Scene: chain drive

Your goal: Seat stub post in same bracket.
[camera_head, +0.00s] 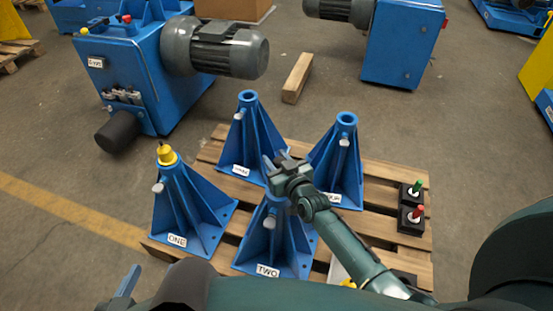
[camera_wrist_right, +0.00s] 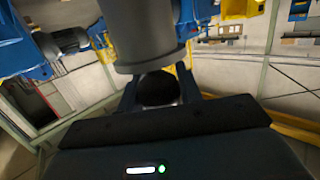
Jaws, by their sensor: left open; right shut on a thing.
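Four blue brackets stand on a wooden pallet: ONE (camera_head: 185,215), TWO (camera_head: 270,248), one at the back left (camera_head: 248,140) and one at the back right (camera_head: 340,165). ONE has a yellow-collared piece (camera_head: 166,156) in its top. Both back tubes look open on top. My right gripper (camera_head: 279,165) is over TWO, hiding its top. In the right wrist view it is shut on a dark round-ended thing (camera_wrist_right: 158,88), with a grey cylinder (camera_wrist_right: 147,35) just beyond. I cannot tell whether they are one piece. My left gripper (camera_head: 127,282) is open, partly visible at the lower left.
Green-topped (camera_head: 417,188) and red-topped (camera_head: 416,213) pieces stand in black holders on the pallet's right side. Blue machines with grey motors (camera_head: 215,48) stand behind. A wooden block (camera_head: 297,78) lies on the floor. My right arm crosses the pallet's front right.

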